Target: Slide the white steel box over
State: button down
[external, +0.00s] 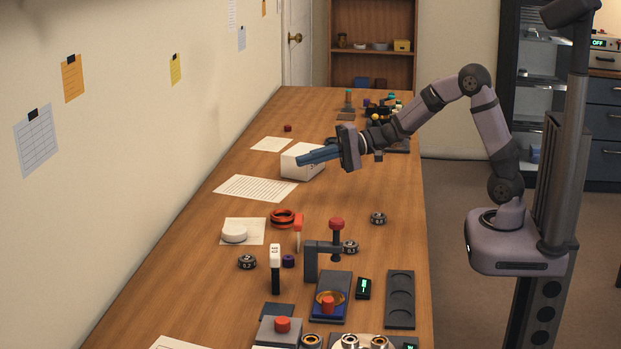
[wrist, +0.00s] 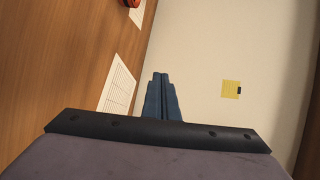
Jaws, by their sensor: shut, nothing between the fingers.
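The white steel box (external: 302,167) stands on the wooden bench near the wall side, with dark marking on its right face. My gripper (external: 299,160) is shut and empty. Its blue fingers point left across the box's upper part in the external view, hiding some of it. I cannot tell whether the fingers touch the box. In the wrist view the shut fingers (wrist: 160,78) point toward the wall, and the box does not show there.
A printed sheet (external: 255,188) lies just in front of the box, and another paper (external: 271,144) behind it. A red ring (external: 283,218), a black weight (external: 378,218) and a red-knobbed press (external: 325,255) stand nearer. Small parts crowd the far end. Bare wood lies right of the box.

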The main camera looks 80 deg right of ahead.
jog(key=w+d+m+t+h+p, duration=0.3)
jog(key=d, duration=2.6)
jog(key=f, duration=0.4)
jog(key=shift+a+f, duration=0.1)
jog(key=shift+a, duration=0.1)
jog(key=shift+a+f, duration=0.1)
jog(key=shift+a, duration=0.45)
jog(key=a+b, duration=1.8)
jog(key=a, duration=0.1)
jog(key=shift+a+f, duration=0.2)
jog(key=shift+a, duration=0.05)
jog(key=shift+a+r+b, duration=0.2)
jog(key=shift+a+b, duration=0.25)
jog(key=shift+b, duration=0.05)
